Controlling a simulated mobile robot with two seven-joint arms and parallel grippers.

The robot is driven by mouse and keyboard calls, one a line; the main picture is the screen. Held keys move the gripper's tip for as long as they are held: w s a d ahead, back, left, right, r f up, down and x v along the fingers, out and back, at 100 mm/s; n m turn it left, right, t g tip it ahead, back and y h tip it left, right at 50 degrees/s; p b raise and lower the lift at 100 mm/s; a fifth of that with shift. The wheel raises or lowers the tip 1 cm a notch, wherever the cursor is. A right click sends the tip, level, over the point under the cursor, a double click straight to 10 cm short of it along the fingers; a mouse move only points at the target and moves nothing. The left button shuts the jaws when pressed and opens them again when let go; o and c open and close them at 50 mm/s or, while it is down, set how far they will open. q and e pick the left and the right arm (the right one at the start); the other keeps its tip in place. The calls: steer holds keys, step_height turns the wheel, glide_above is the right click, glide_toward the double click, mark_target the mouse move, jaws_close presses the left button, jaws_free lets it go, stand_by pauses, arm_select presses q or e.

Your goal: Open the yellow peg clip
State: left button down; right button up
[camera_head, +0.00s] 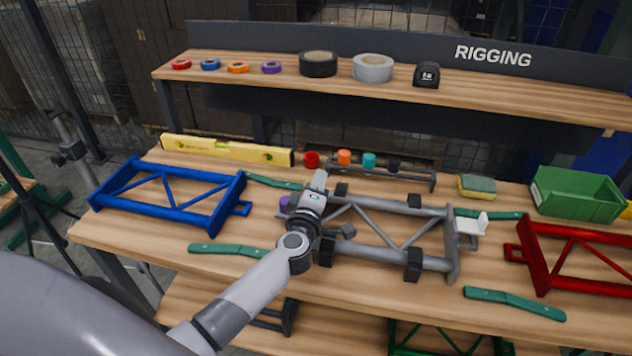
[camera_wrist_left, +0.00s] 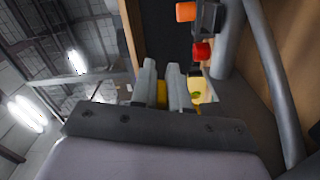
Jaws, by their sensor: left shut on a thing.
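My left gripper (camera_head: 318,182) is over the left end of the grey frame on the bench. In the left wrist view its two fingers (camera_wrist_left: 164,82) are close together with a yellow piece (camera_wrist_left: 161,95) between them, which looks like the yellow peg clip. Only a sliver of that piece shows. In the head view the clip is hidden behind my gripper and wrist. The grey frame (camera_head: 405,206) lies flat, with black blocks on its bars and a white piece (camera_head: 468,225) at its right end. My right gripper is not in view.
Behind the frame are red (camera_head: 311,159), orange (camera_head: 344,157) and teal (camera_head: 369,160) pieces near a grey rail. A blue frame (camera_head: 130,170) lies left, a red frame (camera_head: 530,259) right. A yellow level (camera_head: 225,150), green straps and a green bin (camera_head: 575,200) are also on the bench.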

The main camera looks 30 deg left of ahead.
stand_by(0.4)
arm_select(q)
steer(key=c, duration=1.2)
jaws_free()
steer(key=v, duration=0.7)
steer(key=shift+s, duration=0.1)
